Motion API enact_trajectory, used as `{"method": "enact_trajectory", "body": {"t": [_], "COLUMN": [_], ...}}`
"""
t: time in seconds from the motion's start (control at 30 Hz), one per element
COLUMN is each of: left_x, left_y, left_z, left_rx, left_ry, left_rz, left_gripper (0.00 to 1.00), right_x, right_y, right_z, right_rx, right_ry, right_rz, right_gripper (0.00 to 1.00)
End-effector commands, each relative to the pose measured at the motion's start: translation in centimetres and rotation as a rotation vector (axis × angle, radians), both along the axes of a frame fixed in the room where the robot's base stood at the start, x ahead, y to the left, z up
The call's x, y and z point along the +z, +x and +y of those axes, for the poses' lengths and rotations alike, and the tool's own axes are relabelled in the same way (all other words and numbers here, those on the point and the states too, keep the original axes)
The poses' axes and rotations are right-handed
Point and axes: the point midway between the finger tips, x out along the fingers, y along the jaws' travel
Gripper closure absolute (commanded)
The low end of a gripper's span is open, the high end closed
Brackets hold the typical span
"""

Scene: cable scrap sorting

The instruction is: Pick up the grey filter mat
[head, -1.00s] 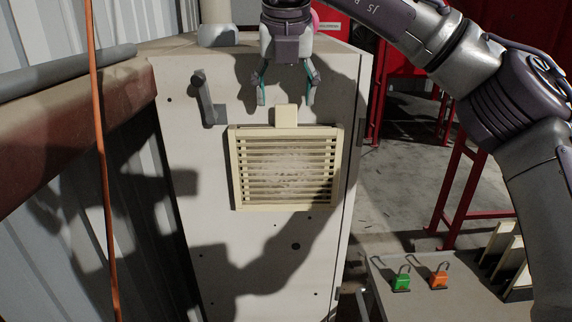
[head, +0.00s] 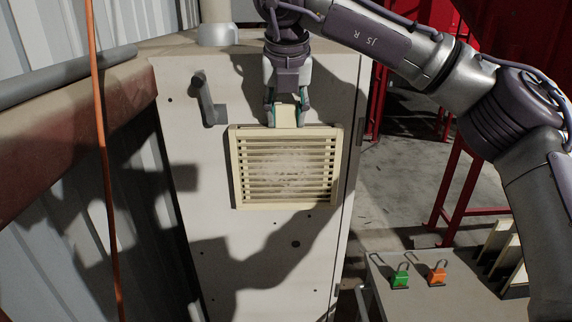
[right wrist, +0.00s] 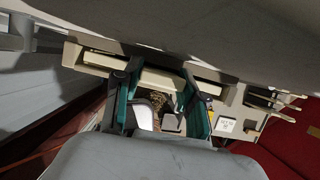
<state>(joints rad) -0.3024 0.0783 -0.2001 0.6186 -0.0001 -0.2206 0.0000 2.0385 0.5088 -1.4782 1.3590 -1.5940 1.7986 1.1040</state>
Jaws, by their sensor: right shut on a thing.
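A cream louvred grille (head: 238,170) is on the front of the pale cabinet, with a tab (head: 288,115) on its top edge. A dusty greyish patch shows between its slats; I cannot tell if this is the grey filter mat, and no separate mat is in sight. My right gripper (head: 287,118) points down from above, shut on the tab, one finger on each side. In the right wrist view its teal-lined fingers (right wrist: 160,105) stand on both sides of the tab, with the cream grille edge beyond. My left gripper is not in view.
A handle (head: 206,100) sticks out of the cabinet (head: 205,150) left of the grille. An orange cable (head: 103,150) hangs at the left. A bench (head: 420,300) at lower right holds a green padlock (head: 400,277), an orange padlock (head: 437,274) and upright cream panels (head: 498,240).

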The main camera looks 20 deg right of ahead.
Motion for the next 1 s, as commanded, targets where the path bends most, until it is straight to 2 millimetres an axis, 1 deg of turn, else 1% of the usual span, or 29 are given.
{"method": "enact_trajectory", "body": {"t": [0.37,0.47,0.57,0.67,0.77,1.0], "left_x": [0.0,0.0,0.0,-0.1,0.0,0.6], "left_y": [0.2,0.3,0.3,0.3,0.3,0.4], "left_z": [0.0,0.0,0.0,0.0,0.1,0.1], "left_rx": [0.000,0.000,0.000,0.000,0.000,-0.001], "left_ry": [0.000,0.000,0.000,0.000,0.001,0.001], "left_rz": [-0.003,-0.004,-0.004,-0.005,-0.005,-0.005], "left_gripper": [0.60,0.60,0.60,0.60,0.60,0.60], "right_x": [0.2,0.6,1.6,3.0,4.9,10.1], "right_y": [0.0,0.0,0.1,0.0,0.0,0.0], "right_z": [0.0,0.0,0.1,0.1,0.1,0.1], "right_rx": [0.000,0.000,-0.001,0.000,-0.001,-0.001], "right_ry": [0.000,0.000,0.000,0.001,0.002,0.001], "right_rz": [-0.001,-0.002,-0.003,-0.003,-0.004,-0.002], "right_gripper": [1.00,1.00,1.00,1.00,1.00,1.00]}}
